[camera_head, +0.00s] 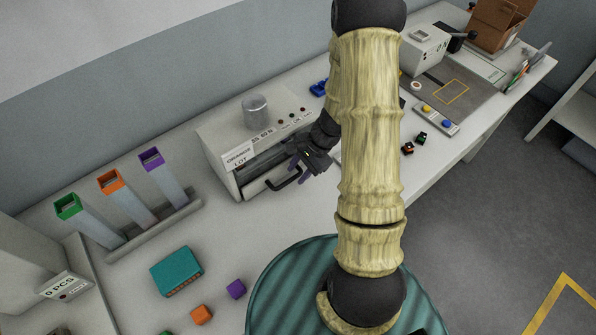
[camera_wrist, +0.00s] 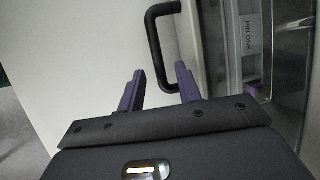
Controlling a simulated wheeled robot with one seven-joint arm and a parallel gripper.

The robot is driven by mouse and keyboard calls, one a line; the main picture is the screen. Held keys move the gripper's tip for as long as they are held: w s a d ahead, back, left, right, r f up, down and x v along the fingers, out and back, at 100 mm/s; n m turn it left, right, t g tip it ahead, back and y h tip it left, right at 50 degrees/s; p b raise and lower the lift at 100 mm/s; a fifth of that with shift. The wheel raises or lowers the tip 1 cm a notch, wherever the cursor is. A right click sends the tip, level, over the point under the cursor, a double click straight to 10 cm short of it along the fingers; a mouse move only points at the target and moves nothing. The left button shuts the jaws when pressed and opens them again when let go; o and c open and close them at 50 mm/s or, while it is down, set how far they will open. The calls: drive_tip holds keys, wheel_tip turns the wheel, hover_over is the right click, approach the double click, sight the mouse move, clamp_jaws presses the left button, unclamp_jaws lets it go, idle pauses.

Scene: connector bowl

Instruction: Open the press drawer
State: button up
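The press (camera_head: 222,146) is a pale box with a round grey knob on top and an "ORANGE LOT" label, standing on the bench in the head view. A black bar handle (camera_head: 285,181) is on its low front drawer; the handle also shows in the wrist view (camera_wrist: 153,42). My gripper (camera_head: 298,172) is at the right end of the handle. In the wrist view its purple fingers (camera_wrist: 158,80) are apart with nothing held between them. The handle's near end lies close to the right finger; I cannot tell whether they touch. My arm hides part of the press's right side.
Green, orange and purple-topped chutes (camera_head: 124,196) stand left of the press. A teal box (camera_head: 176,270), an orange cube (camera_head: 201,314) and a purple cube (camera_head: 236,289) lie on the bench in front.

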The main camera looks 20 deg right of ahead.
drive_tip(key=shift+a+f, duration=0.1)
drive_tip(key=shift+f, duration=0.25)
clamp_jaws()
